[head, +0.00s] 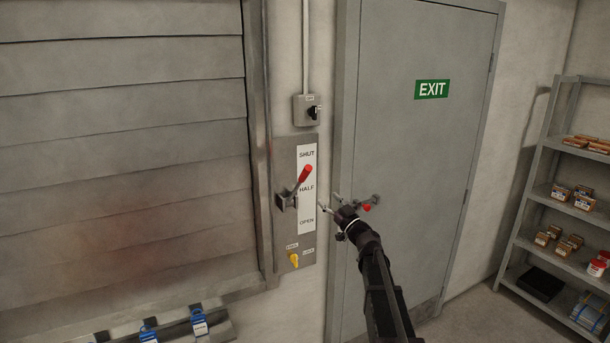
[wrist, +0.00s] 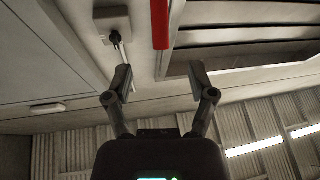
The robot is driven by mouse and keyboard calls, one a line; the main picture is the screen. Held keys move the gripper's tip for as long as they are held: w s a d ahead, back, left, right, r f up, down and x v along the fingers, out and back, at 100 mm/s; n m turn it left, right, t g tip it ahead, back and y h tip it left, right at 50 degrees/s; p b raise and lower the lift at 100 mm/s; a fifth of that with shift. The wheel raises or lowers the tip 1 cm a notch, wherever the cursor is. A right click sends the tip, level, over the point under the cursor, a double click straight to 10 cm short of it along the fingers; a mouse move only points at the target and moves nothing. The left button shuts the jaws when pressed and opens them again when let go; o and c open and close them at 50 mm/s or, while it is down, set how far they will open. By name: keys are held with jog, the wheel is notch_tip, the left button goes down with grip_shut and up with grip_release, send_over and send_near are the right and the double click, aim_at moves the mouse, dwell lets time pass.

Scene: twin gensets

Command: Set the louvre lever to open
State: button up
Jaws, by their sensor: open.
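The louvre lever has a red handle (head: 304,175) on a dark pivot block (head: 286,200). It slants up and to the right, its tip between the SHUT and HALF labels on the white label strip (head: 306,210); OPEN is the lowest label. In the wrist view the red handle (wrist: 160,22) shows at the top, ahead of the gap between the fingers. My gripper (head: 329,203) is open and empty, right of the strip and below right of the handle, apart from it. The wrist view shows both spread fingers (wrist: 161,80) with nothing between them.
A yellow knob (head: 293,260) with two small labels sits low on the lever's plate. A grey switch box (head: 306,109) is above it. The closed louvre (head: 120,130) is left. The exit door (head: 420,150) is right, its handle (head: 367,207) close to my gripper. Shelves (head: 560,200) stand far right.

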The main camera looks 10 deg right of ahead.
aim_at(304, 180)
jog(key=p+x, duration=0.5)
jog(key=x, duration=0.8)
jog(key=shift+w+a+r, duration=0.1)
jog(key=shift+w+a, duration=0.05)
jog(key=shift+w, duration=0.15)
grip_shut()
